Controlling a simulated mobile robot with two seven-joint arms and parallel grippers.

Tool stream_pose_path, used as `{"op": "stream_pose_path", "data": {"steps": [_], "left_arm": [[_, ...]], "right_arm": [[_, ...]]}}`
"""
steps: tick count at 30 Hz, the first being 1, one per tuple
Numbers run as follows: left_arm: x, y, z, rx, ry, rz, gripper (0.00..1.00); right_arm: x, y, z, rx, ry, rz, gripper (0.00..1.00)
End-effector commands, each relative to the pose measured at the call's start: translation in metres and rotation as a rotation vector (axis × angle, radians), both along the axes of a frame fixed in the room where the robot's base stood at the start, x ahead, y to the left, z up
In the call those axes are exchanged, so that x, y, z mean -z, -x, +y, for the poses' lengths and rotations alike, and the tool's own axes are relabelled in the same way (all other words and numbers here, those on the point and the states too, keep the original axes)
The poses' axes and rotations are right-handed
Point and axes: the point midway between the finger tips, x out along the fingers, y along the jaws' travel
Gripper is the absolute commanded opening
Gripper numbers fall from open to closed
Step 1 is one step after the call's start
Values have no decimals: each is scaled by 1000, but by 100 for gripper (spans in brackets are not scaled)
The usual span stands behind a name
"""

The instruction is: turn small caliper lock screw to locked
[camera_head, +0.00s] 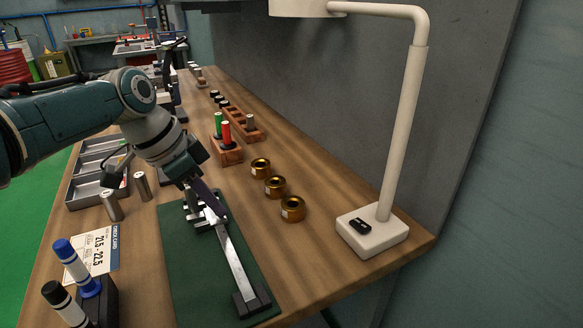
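A silver caliper (233,258) lies lengthwise over a dark green mat (189,277), its near end in a black block (252,302). Its far end, with the jaws, is by my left gripper (209,207), which comes down from the upper left. The gripper's dark fingers are right at the caliper's head and cover part of it. I cannot tell if they touch it or how far apart they are. The small lock screw cannot be made out; it is hidden or too small. My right gripper is not in view.
Three brass rings (275,186) stand right of the mat. A lamp base (372,231) is at the right edge. A card (92,249), metal cylinders (112,205), grey trays (85,190) and blue and black handled gauges (76,263) are at left. Wooden racks (229,155) stand behind.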

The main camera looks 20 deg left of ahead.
Motion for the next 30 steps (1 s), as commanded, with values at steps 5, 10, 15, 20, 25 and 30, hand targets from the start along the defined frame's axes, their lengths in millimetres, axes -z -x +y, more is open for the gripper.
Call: {"op": "stream_pose_path", "data": {"steps": [5,10,15,20,25,30], "left_arm": [[3,-1,1,80,-2,0,0],[2,0,2,125,-3,2,0],[1,0,2,142,-3,1,0],[1,0,2,144,-3,2,0],[1,0,2,143,-4,2,0],[1,0,2,143,-2,2,21]], "right_arm": [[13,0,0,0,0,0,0],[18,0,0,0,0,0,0],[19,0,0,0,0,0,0],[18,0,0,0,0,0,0],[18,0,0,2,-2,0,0],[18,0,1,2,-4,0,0]]}}
